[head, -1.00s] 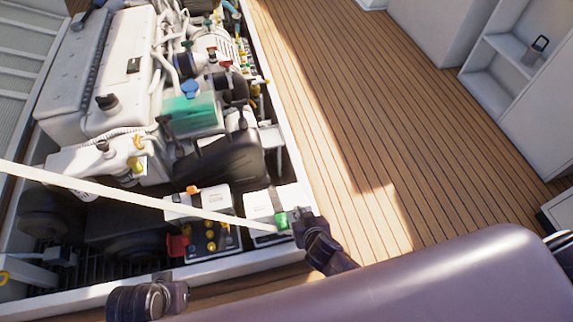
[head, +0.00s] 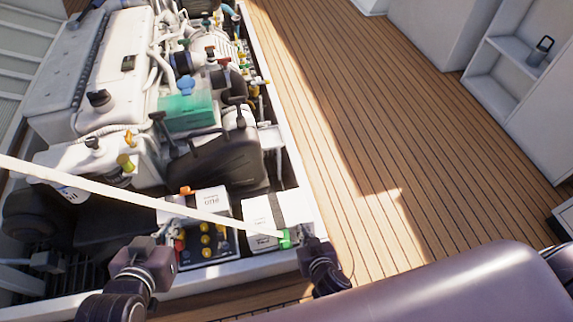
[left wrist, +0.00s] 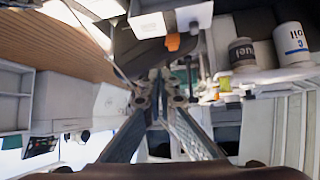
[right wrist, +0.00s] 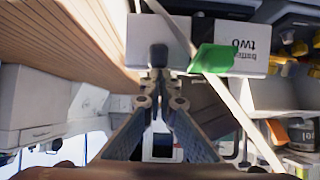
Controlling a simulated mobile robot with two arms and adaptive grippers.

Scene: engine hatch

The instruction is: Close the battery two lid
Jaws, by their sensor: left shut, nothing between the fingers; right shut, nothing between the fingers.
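The white battery two lid (head: 262,215) shows at the near right corner of the engine bay, with a black strap and a green tab (head: 285,239) at its front edge. It looks down or nearly down; I cannot tell if it is fully seated. Its label and green tab show in the right wrist view (right wrist: 213,58). My right gripper (head: 306,237) is shut and empty at the lid's front right corner; its fingertips overlap the white box edge in the right wrist view. My left gripper (head: 160,250) is shut and empty, left of the neighbouring battery.
A neighbouring battery box (head: 212,202) has an orange tab and a raised lid, with yellow caps (head: 205,240) exposed. A pale bar (head: 110,195) crosses the view to the green tab. The engine (head: 95,75) fills the bay behind. Wooden deck (head: 370,150) is clear on the right.

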